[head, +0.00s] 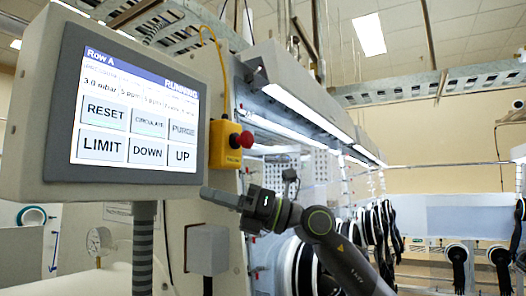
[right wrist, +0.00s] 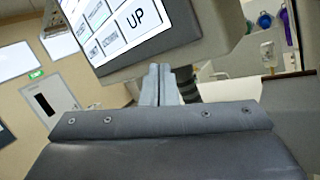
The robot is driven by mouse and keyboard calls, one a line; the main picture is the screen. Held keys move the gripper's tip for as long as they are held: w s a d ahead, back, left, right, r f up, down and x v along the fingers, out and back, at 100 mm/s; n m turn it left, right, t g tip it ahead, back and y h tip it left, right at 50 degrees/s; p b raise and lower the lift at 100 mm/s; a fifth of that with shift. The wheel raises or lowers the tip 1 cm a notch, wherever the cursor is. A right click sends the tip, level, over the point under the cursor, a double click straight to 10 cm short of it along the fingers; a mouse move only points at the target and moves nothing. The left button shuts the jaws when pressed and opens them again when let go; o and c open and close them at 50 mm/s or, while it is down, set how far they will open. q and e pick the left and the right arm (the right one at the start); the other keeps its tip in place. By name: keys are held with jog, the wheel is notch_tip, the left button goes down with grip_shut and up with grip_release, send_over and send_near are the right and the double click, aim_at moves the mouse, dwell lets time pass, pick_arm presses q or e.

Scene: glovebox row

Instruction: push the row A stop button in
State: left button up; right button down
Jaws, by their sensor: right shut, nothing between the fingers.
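The row A stop button (head: 241,140) is a red mushroom head on a yellow box (head: 221,146), fixed to the cabinet side just right of the touch panel in the head view. My right gripper (head: 206,193) is shut and empty. In the head view its tip points left, below the yellow box and apart from the button. In the right wrist view the closed fingers (right wrist: 160,82) point toward the underside of the panel. The button does not show in the right wrist view. My left gripper is not in view.
The Row A touch panel (head: 50,119) stands on a ribbed post (head: 143,245) at the left, close to the gripper tip in the picture. A grey box (head: 207,249) is on the cabinet below. Black gloves (head: 377,232) hang along the row at the right.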

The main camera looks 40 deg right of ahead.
aim_at(251, 140)
jog(key=s+d+r+m+t+h, duration=0.2)
jog(key=s+d+r+h, duration=0.8)
jog(key=s+d, duration=0.5)
jog(key=shift+r+t+h, duration=0.4)
jog(key=shift+r+t, duration=0.2)
jog(key=shift+r, duration=0.35)
jog(key=shift+w, duration=0.1)
jog(key=shift+a, duration=0.1)
jog(key=p+x, duration=0.5)
jog(key=x, duration=0.7)
jog(key=shift+w+a+r, duration=0.1)
jog(key=shift+w+r, duration=0.05)
jog(key=shift+w, duration=0.2)
jog(key=shift+w+a, duration=0.15)
jog(key=shift+w, duration=0.45)
jog(key=shift+p, duration=0.3)
